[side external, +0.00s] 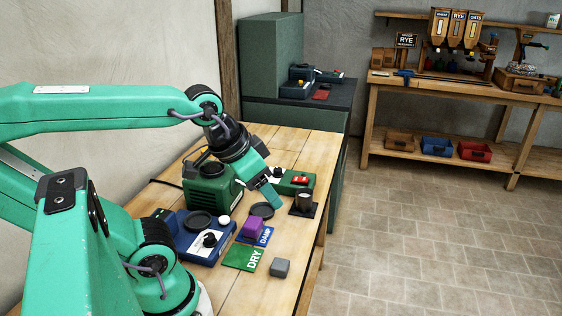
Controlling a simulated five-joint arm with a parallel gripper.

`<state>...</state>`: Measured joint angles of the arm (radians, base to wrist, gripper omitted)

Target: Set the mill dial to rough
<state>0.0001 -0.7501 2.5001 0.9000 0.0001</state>
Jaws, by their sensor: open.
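A green ribbed machine (208,187), which may be the mill, stands on the wooden bench behind my gripper. A small green box (299,182) with a red part on top stands to its right, partly behind my gripper. A blue unit (190,245) in front has a black knob (209,240) on a white panel. I cannot tell which of these carries the mill dial, and no "rough" mark is readable. My gripper (272,197) is open, tilted down to the right, above the bench between the green machine and the small green box. It appears empty.
A purple block (252,229) sits on the blue DAMP card (266,237). The green DRY card (242,258), a grey block (280,268), a black disc (262,210) and a dark cup (304,201) are nearby.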

